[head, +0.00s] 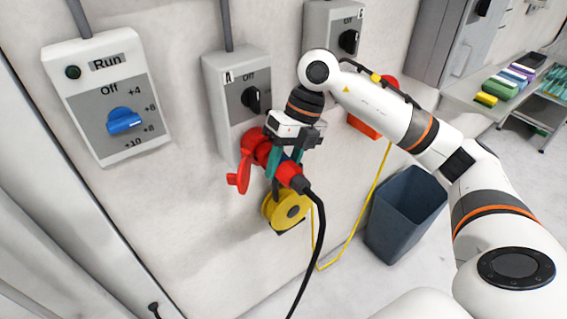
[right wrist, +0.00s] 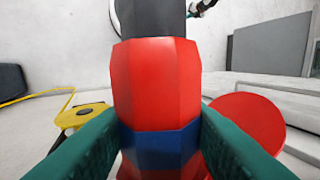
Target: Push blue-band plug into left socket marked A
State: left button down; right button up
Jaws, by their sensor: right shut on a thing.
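A red plug (head: 288,174) with a black cable end is held between the teal fingers of my right gripper (head: 284,163). In the right wrist view its blue band (right wrist: 160,146) lies between the two fingers. The left socket (head: 250,143) is red, under the grey box marked A (head: 222,97), with its red lid (head: 238,180) hanging open. The lid also shows as a red disc in the right wrist view (right wrist: 247,122). The plug's front points at the socket mouth; the gripper hides how far it is in. My left gripper is not in view.
A Run box (head: 105,95) with a blue knob is at left. A second socket box (head: 325,25) is at right, partly behind my arm. A yellow reel (head: 287,210) is below the plug. A grey bin (head: 402,215) stands on the floor. The black cable (head: 318,235) hangs down.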

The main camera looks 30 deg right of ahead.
jog(key=shift+w+r, duration=0.15)
jog(key=shift+w, duration=0.7)
dwell(0.3)
jog(key=o, duration=0.5)
jog(key=o, duration=0.7)
jog(key=shift+w+a, duration=0.1)
jog(key=shift+w, duration=0.05)
jog(key=shift+o, duration=0.2)
jog(key=b+v, duration=0.2)
jog(key=v, duration=1)
